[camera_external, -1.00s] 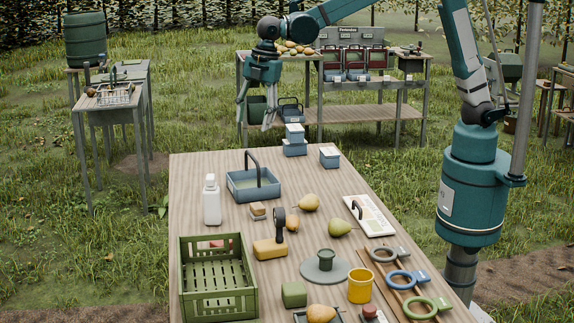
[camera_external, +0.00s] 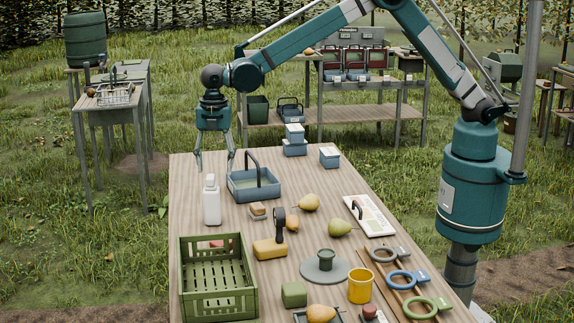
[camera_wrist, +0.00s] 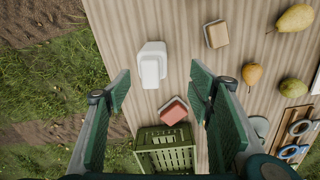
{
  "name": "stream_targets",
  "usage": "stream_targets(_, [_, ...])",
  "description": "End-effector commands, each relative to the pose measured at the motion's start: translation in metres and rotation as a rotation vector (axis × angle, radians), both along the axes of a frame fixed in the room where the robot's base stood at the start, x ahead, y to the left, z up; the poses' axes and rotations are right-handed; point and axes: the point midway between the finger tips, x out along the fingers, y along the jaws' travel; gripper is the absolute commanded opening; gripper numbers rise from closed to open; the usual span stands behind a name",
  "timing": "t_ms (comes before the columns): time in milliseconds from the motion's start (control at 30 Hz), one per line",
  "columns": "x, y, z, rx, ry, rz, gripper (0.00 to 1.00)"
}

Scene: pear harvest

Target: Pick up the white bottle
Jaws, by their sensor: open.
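The white bottle (camera_external: 211,203) stands upright on the wooden table near its left edge, between the blue caddy and the green crate. In the wrist view the bottle (camera_wrist: 152,64) is seen from above, ahead of and between the fingers. My gripper (camera_external: 214,170) is open and empty, pointing down above and slightly behind the bottle in the external view. Its fingers do not touch the bottle. In the wrist view the two green fingers (camera_wrist: 160,88) are spread wide.
A blue caddy with a tall handle (camera_external: 240,193) stands close to the bottle's right. A green slatted crate (camera_external: 250,270) is in front. A small sponge-like block (camera_external: 258,211), pears (camera_external: 308,202) and a yellow cup (camera_external: 360,287) lie further right. Grass borders the table's left edge.

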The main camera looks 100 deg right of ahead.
Motion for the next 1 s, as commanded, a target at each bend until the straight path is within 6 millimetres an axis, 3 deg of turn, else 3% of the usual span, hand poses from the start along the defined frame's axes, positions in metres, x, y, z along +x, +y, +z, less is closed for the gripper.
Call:
stream_targets(233, [0.015, 0.001, -0.027, -0.002, 0.023, 0.053, 0.52])
stream_targets(733, [0.017, 0.001, -0.033, -0.001, 0.027, 0.062, 0.52])
stream_targets(1000, [0.017, 0.001, -0.053, -0.001, 0.026, 0.062, 0.52])
